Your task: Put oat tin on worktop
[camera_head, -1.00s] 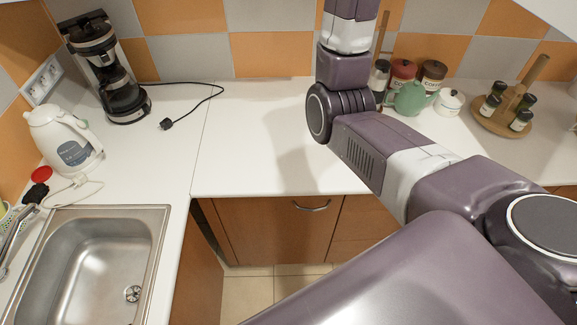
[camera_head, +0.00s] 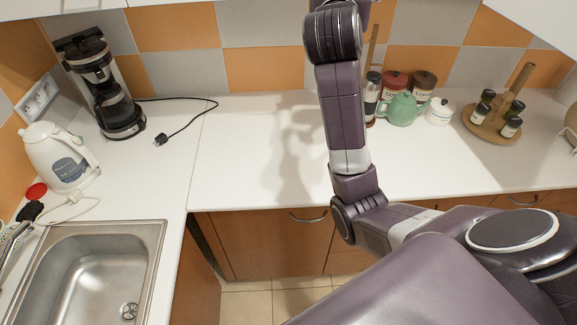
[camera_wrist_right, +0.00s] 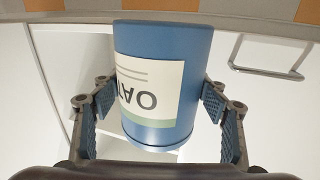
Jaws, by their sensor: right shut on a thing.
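The oat tin (camera_wrist_right: 165,45) is a blue cylinder with a pale label, which reads upside down in the right wrist view. My right gripper (camera_wrist_right: 160,102) is shut on it, with one finger pad on each side. In the head view the tin and right gripper are out of the picture, above the top edge; only my right arm shows, rising in front of the wall. The worktop (camera_head: 235,180) is white and runs along the tiled wall, with a wide bare stretch left of my arm. My left gripper is not in view.
A coffee maker (camera_head: 103,90) and a white kettle (camera_head: 58,158) stand at left, behind a sink (camera_head: 90,270). A black cord (camera_head: 185,122) lies nearby. A green teapot (camera_head: 402,108), canisters and a wooden spice stand (camera_head: 493,122) are at right. A handle (camera_wrist_right: 265,70) shows beyond the tin.

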